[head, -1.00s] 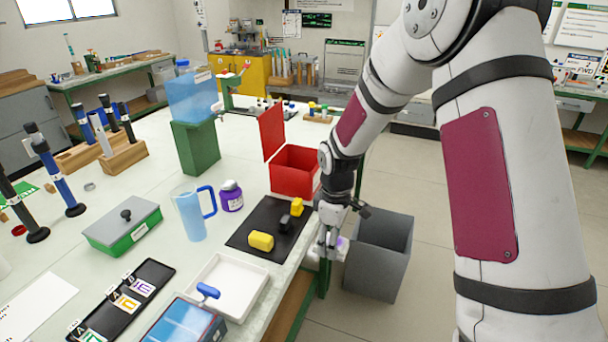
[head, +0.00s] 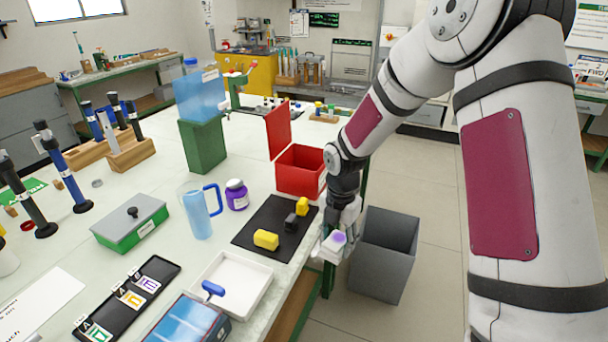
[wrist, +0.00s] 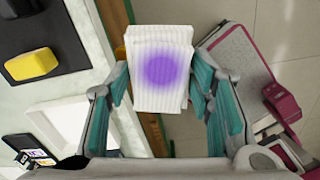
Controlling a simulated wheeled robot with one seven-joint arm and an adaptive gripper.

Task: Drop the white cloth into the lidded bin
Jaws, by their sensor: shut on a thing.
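My gripper (head: 339,232) is shut on a folded white cloth (head: 333,250) with a purple stain. It holds the cloth just off the table's right edge, to the left of the grey floor bin. In the wrist view, the cloth (wrist: 160,104) sits between the teal fingers of my gripper (wrist: 162,82). The red lidded bin (head: 300,181) stands on the table behind my gripper, and its lid (head: 278,131) is raised on the left side. My arm covers part of its right edge.
An open grey bin (head: 376,268) stands on the floor right of the table. A black mat (head: 262,220) with yellow and black blocks, a white tray (head: 250,294), a blue jug (head: 195,214) and a purple jar (head: 236,196) stand nearby. Floor at right is clear.

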